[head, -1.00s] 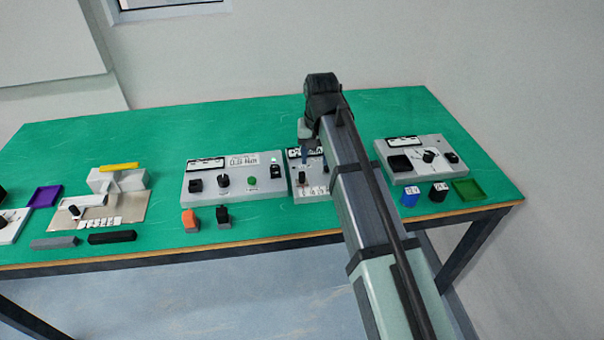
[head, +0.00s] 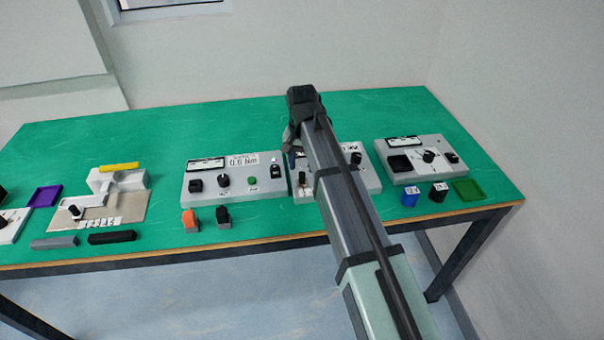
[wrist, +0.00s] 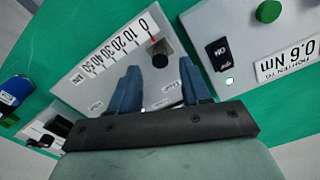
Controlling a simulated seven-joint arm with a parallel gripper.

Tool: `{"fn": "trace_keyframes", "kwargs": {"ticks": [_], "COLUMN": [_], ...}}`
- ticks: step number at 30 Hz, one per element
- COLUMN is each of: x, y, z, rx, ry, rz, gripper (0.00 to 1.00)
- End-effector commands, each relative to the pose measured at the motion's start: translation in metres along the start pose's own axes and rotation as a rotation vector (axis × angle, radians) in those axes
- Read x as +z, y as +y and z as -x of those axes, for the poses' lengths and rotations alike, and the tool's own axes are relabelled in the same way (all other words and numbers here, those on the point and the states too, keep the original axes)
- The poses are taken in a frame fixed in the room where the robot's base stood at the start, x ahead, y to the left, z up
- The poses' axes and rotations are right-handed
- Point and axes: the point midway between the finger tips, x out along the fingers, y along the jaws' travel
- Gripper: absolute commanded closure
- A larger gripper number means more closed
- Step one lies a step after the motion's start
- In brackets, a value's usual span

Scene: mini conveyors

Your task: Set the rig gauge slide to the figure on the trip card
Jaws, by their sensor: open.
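In the wrist view a grey panel (wrist: 95,75) carries a printed scale (wrist: 112,50) running from 0 through 10, 20, 30, 40 and 50. A black knob (wrist: 159,60) stands at the 0 end, with a thin red mark beside it. My gripper (wrist: 161,80) is open and empty, its blue fingers apart and pointing toward the knob; contact cannot be told. In the head view my gripper (head: 292,160) is above the left part of this middle panel, which my arm partly hides. No card is clearly identifiable as the trip card.
The panel to the left (head: 235,192) has a label (head: 244,161) reading 0.6 Nm, knobs and a green button (head: 253,180). Another panel (head: 422,165) stands right, near blue (head: 409,197) and black blocks and a green tray (head: 468,189). A beige board (head: 130,208) lies far left.

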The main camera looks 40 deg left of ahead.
Motion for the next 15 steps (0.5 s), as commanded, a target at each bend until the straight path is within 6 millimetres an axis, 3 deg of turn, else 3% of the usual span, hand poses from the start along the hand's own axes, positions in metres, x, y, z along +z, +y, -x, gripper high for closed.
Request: {"fn": "trace_keyframes", "kwargs": {"ticks": [6, 15], "x": [0.0, 0.0], "y": [0.0, 0.0], "z": [-0.03, -0.046], "rx": [0.0, 0.0], "ry": [0.0, 0.001], "rz": [0.0, 0.0], "gripper": [0.53, 0.53]}}
